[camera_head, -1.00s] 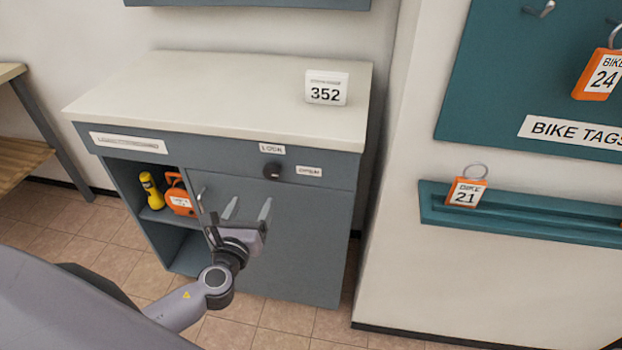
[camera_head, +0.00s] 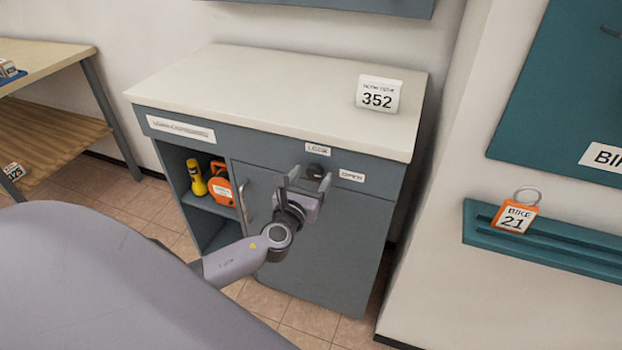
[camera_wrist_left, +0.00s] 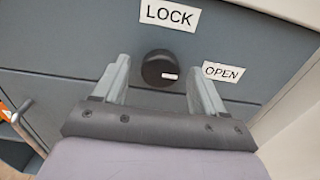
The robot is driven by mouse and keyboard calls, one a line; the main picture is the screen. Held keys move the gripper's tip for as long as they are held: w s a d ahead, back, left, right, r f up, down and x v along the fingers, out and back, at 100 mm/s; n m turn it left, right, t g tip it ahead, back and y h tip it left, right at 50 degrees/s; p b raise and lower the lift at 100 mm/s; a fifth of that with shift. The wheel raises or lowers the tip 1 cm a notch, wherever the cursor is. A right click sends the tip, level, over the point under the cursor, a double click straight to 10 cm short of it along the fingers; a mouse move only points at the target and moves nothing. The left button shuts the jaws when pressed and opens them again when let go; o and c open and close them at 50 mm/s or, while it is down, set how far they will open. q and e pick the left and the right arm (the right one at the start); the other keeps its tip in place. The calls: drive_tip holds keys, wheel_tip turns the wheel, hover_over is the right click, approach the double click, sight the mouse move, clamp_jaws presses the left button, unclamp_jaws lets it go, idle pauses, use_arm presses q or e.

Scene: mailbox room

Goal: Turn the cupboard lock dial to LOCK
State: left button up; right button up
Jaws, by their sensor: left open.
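The lock dial (camera_head: 315,171) is a dark round knob on the upper front of the grey cupboard (camera_head: 330,240). In the left wrist view the dial (camera_wrist_left: 160,69) has a white mark pointing right, toward the OPEN label (camera_wrist_left: 223,72). The LOCK label (camera_wrist_left: 170,15) is above the dial. My left gripper (camera_head: 308,178) is open, with its fingers on either side of the dial in the picture. I cannot tell whether they touch it. The cupboard door is shut. My right gripper is not in view.
A white sign reading 352 (camera_head: 378,94) stands on the cupboard top. An open shelf holds a yellow torch (camera_head: 196,178) and an orange case (camera_head: 221,184). A bike tag 21 (camera_head: 514,216) sits on a teal rail at the right. A wooden table (camera_head: 45,65) is at the left.

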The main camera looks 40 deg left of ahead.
use_arm(q)
drive_tip(key=c, duration=1.1)
drive_tip(key=shift+o, duration=0.2)
